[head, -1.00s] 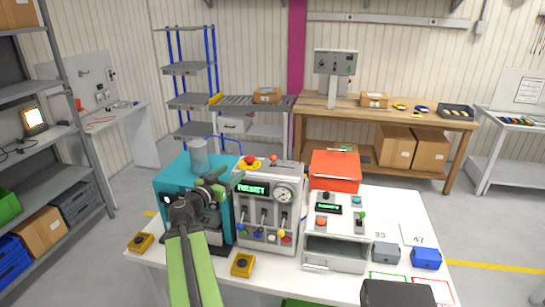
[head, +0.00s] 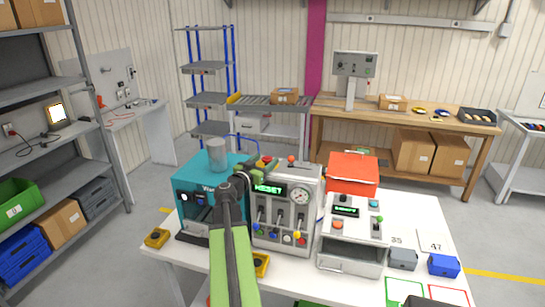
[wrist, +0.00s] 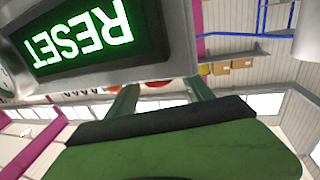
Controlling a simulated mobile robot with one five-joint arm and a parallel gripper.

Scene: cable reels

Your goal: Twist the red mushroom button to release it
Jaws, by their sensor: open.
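The red mushroom button (head: 267,158) sits on a yellow base on top of the grey control machine (head: 285,228), above its green RESET display (head: 268,189). It is partly hidden behind my gripper (head: 255,172). My gripper is open and empty, just in front of the machine's top left corner. In the wrist view the RESET display (wrist: 82,38) appears upside down and close. The open fingers (wrist: 162,84) stand apart, with the red button (wrist: 158,84) seen beyond and between them. I see no contact with it.
An orange-red knob (head: 291,159) stands on the same machine top, right of the button. A teal machine (head: 195,205) with a grey cylinder is close on the left. A white drawer unit (head: 350,240) and red box (head: 352,172) are to the right.

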